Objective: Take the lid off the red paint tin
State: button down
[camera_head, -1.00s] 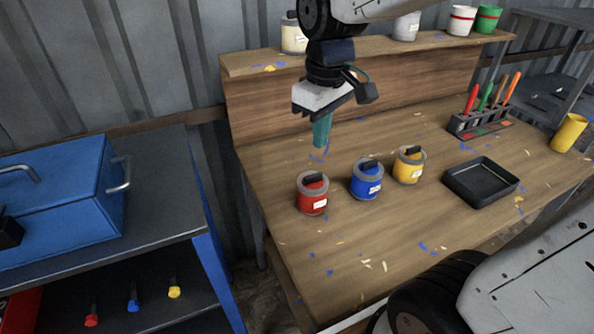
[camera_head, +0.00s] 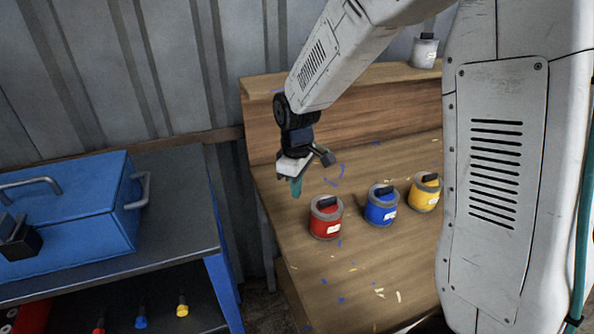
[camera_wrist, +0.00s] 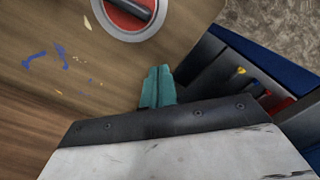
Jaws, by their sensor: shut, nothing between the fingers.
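The red paint tin (camera_head: 326,222) stands upright on the wooden bench, leftmost of three tins. Its lid (camera_head: 325,206) is on, grey-rimmed with a dark raised handle across the top. In the wrist view the lid (camera_wrist: 128,14) shows at the top edge, partly cut off, with a red centre and dark handle. My gripper (camera_head: 296,188) hangs above the bench just left of and behind the red tin, apart from it. It also shows in the wrist view (camera_wrist: 158,86), with its teal fingers together and nothing between them.
A blue tin (camera_head: 381,208) and a yellow tin (camera_head: 425,194) stand to the right of the red tin. A blue toolbox (camera_head: 75,205) sits on the shelf unit at left. A raised wooden ledge (camera_head: 350,77) backs the bench. The bench in front of the tins is clear except for paint flecks.

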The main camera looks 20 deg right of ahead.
aim_at(321, 202)
jog(key=s+d, duration=0.1)
jog(key=s+d+f, duration=0.1)
jog(key=d, duration=0.1)
jog(key=shift+s+f, duration=0.3)
jog(key=shift+s, duration=0.1)
jog(key=shift+s+d, duration=0.9)
jog(key=shift+s, duration=0.1)
